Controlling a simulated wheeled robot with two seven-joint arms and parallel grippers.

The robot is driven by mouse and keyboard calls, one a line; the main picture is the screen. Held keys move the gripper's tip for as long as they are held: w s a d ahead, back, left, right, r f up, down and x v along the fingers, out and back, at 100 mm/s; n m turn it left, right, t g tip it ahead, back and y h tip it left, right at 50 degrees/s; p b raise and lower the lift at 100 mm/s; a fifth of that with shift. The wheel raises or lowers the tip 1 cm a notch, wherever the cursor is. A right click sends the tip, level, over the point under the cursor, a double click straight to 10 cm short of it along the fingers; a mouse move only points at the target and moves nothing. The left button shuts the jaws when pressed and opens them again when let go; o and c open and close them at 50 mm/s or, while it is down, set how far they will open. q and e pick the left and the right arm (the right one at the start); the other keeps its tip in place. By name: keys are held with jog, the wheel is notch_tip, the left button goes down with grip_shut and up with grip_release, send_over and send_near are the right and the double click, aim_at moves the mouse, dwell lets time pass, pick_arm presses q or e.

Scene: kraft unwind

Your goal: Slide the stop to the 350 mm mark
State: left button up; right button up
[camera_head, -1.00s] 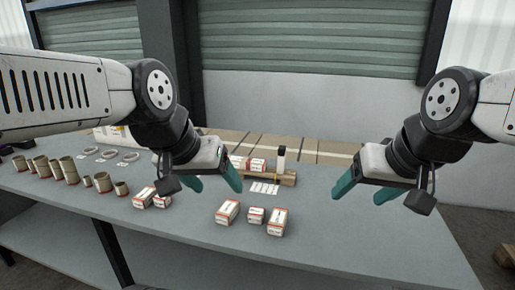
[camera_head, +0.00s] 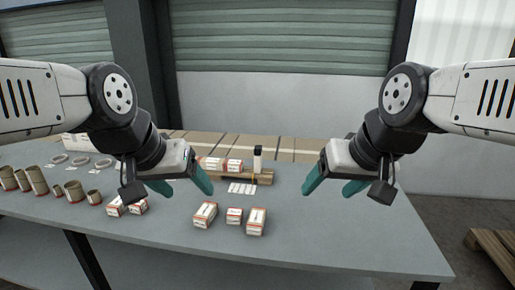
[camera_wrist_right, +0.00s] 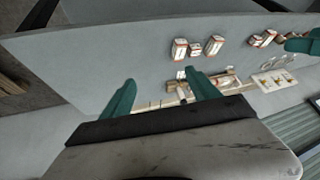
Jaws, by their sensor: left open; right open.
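A small upright white piece with a dark top (camera_head: 257,158) stands at the right part of a low wooden fixture (camera_head: 262,178) at the back of the table. It may be the stop; no scale or 350 mm mark is readable. My left gripper (camera_head: 186,191) is open and empty, left of and in front of the fixture. My right gripper (camera_head: 326,194) is open and empty, to the right of the fixture, above the table. In the right wrist view, its teal fingers (camera_wrist_right: 159,78) are apart, and the fixture is partly hidden behind them.
Several red-and-white boxes (camera_head: 205,214) lie at the front of the grey table (camera_head: 320,235), with more boxes on the fixture. Brown cardboard tubes (camera_head: 37,180) and pale rings (camera_head: 80,161) are at left. The table's right side is clear. A wooden pallet (camera_head: 492,246) is on the floor at right.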

dwell(0.3)
jog(key=shift+w+r, duration=0.1)
jog(key=shift+w, duration=0.2)
jog(key=c, duration=0.5)
jog(key=m+t+h, duration=0.2)
jog(key=t+h, duration=0.1)
jog(key=h, duration=0.1)
send_over(258, 147)
jog(key=s, duration=0.5)
notch_tip(258, 147, down, 10)
jog(key=x, duration=0.5)
jog(key=a+x, duration=0.1)
jog(key=x, duration=0.1)
jog(key=shift+w+f, duration=0.2)
jog(key=shift+f, duration=0.2)
jog(key=shift+c, duration=0.2)
grip_shut()
